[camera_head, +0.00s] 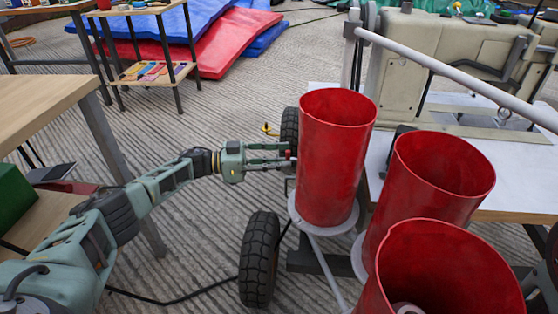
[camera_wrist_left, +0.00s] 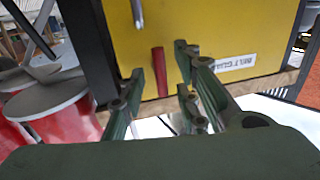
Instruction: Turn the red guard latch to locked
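The red guard latch (camera_wrist_left: 160,74) shows in the left wrist view as a short red bar, nearly upright in the picture, on the yellow guard panel (camera_wrist_left: 225,28). A white label (camera_wrist_left: 236,63) reading roughly "BELT GUARD" is to its right. My left gripper (camera_wrist_left: 161,72) is open, with its green fingers on either side of the latch and a visible gap to it. In the head view, my left gripper (camera_head: 288,155) reaches right, its tips close to a tall red cylinder (camera_head: 335,155); the panel is hidden there. My right gripper is not in view.
Two more red cylinders (camera_head: 442,175) stand at the front right. Black wheels (camera_head: 259,260) are below and beside my left gripper. A wooden table (camera_head: 45,95) stands at the left. A grey rail (camera_head: 450,75) crosses at the upper right.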

